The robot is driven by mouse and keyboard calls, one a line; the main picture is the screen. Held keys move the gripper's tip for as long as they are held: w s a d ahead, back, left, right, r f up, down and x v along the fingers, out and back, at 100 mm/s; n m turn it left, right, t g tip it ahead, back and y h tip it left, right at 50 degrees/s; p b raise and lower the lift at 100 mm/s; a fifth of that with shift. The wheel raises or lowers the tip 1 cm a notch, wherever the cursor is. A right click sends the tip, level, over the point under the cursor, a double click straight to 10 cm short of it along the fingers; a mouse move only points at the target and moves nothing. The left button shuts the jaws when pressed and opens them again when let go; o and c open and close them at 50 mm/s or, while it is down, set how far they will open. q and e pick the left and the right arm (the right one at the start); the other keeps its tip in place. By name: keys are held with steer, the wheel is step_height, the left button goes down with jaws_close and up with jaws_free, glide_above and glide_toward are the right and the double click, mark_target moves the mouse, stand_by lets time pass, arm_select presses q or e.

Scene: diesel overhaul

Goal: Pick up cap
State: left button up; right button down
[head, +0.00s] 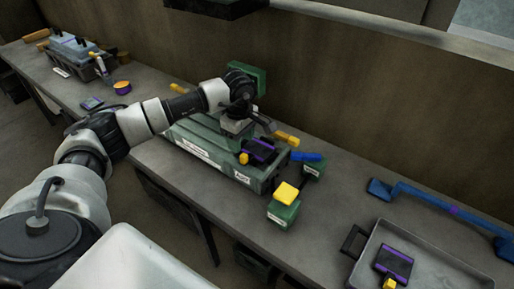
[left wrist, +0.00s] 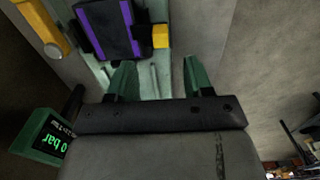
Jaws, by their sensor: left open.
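A black cap-like part with purple stripes (head: 259,151) and a small yellow end piece sits on the green engine block (head: 215,160). It also shows at the top of the left wrist view (left wrist: 108,30), with its yellow piece (left wrist: 160,36) at its right. A similar black and purple part (head: 393,264) lies in the grey tray; I cannot tell which one the task's cap is. My left gripper (left wrist: 157,74) is open and empty, its two green fingers apart near the striped part. In the head view its fingertips are hard to make out above the block. My right gripper is not in view.
A green block with a yellow top (head: 285,205) stands right of the engine block. A blue bar tool (head: 430,200) lies near the wall. The grey tray (head: 455,262) is at the right. A small display (left wrist: 42,138) shows in the left wrist view.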

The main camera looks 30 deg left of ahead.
mark_target(242, 154)
arm_select(q)
steer(key=shift+a+f, duration=0.15)
steer(key=shift+f, duration=0.55)
steer(key=f, duration=0.1)
steer(key=f+p, duration=0.1)
steer(key=f, duration=0.1)
steer(key=f+p, duration=0.1)
steer(key=shift+d+f, duration=0.2)
steer(key=shift+d, duration=0.05)
steer(key=shift+a+f, duration=0.1)
steer(key=shift+f, duration=0.2)
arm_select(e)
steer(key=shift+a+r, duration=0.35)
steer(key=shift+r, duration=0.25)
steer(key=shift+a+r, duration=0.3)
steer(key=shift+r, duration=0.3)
arm_select(q)
steer(key=c, duration=0.8)
steer(key=shift+r, duration=0.1)
jaws_close()
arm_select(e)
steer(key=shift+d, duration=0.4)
